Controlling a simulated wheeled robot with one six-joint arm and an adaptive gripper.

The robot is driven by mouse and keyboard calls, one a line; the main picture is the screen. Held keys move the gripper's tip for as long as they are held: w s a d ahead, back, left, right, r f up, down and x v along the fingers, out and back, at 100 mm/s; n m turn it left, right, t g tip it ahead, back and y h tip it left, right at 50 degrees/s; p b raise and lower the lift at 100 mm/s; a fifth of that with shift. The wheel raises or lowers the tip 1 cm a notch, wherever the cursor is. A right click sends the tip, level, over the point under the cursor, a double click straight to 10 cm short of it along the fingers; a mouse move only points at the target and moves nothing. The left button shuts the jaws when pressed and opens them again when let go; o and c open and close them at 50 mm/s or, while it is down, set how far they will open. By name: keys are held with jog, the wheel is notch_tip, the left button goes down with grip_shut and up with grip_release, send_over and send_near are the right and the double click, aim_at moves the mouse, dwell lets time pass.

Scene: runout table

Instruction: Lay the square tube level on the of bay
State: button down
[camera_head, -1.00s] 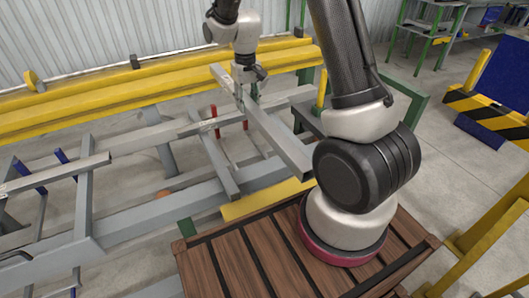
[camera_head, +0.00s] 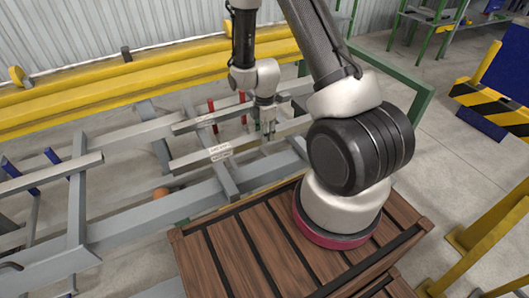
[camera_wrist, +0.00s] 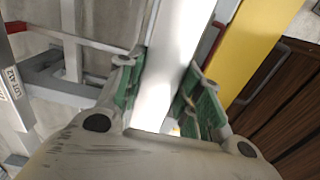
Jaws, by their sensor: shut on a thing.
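The square tube (camera_head: 193,160) is a pale grey bar with a white label, running from lower left to upper right in the head view. My gripper (camera_head: 267,131) is shut on it, right of its middle. In the wrist view the tube (camera_wrist: 170,60) passes between the green finger pads. The tube lies across the grey rack arms (camera_head: 228,182) of a bay with red posts (camera_head: 213,113). It looks about level; I cannot tell whether it touches the arms. A labelled grey bar (camera_wrist: 12,85) shows at the left of the wrist view.
Another grey bar (camera_head: 185,126) lies behind the tube. A left bay with blue posts (camera_head: 52,156) holds a bar (camera_head: 50,175). Yellow beams (camera_head: 100,93) run along the back. A slatted wooden deck (camera_head: 250,255) is in front. An orange ball-like thing (camera_head: 161,192) is below the rack.

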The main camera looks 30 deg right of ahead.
jog(key=shift+f, duration=3.9)
jog(key=shift+f, duration=0.35)
jog(key=c, duration=1)
grip_release()
jog(key=shift+o, duration=0.2)
